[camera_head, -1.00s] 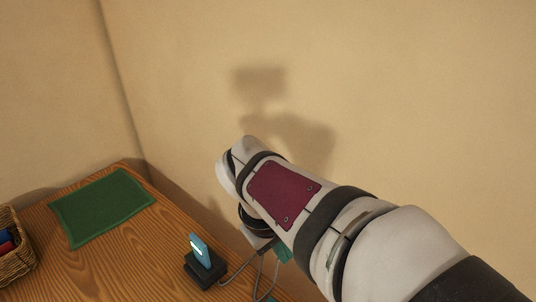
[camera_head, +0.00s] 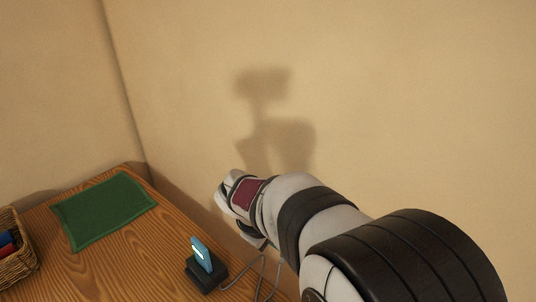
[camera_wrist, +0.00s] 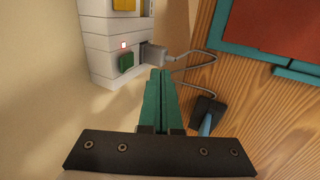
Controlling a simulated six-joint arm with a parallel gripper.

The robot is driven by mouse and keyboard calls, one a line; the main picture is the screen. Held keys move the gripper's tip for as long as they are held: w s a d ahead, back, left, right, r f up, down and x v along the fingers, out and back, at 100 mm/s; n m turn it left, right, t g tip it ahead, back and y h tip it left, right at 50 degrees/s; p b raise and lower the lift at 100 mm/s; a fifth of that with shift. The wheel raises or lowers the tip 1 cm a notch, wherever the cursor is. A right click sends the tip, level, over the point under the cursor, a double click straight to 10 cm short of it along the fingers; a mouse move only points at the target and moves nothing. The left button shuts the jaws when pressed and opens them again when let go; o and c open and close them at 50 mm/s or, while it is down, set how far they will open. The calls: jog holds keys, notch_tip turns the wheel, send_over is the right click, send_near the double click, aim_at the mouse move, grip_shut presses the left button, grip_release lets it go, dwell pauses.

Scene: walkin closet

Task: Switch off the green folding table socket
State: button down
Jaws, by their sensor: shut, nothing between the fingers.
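In the wrist view, a white socket block (camera_wrist: 105,40) is on the pale wall at the upper left. A green switch (camera_wrist: 126,62) sits on its face, with a small red-rimmed light (camera_wrist: 123,45) above it. A grey plug (camera_wrist: 153,53) with a cable is in its side. A yellow part (camera_wrist: 126,5) shows at the top edge. My gripper (camera_wrist: 159,73) has green fingers, shut and empty. Its tips appear just right of and below the green switch; I cannot tell the depth between them. In the head view my arm hides the socket and the fingers.
A blue device (camera_head: 201,252) stands in a dark dock (camera_head: 206,276) on the wooden table (camera_head: 150,245), with loose cables beside it. A green mat (camera_head: 103,210) and a wicker basket (camera_head: 17,265) lie left. A green-framed red panel (camera_wrist: 275,25) shows in the wrist view.

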jog(key=shift+w+d+f, duration=0.2)
jog(key=shift+w+d, duration=0.45)
jog(key=shift+w+d+f, duration=0.2)
jog(key=shift+w+d, duration=0.4)
jog(key=shift+w+d+r, duration=0.1)
jog(key=shift+w+d, duration=0.2)
jog(key=shift+d, duration=0.05)
jog(key=shift+w, duration=0.1)
jog(key=shift+w+d+r, duration=0.1)
jog(key=shift+w+d, duration=0.05)
jog(key=shift+d, duration=0.05)
jog(key=shift+r, duration=0.15)
jog(key=shift+r, duration=0.6)
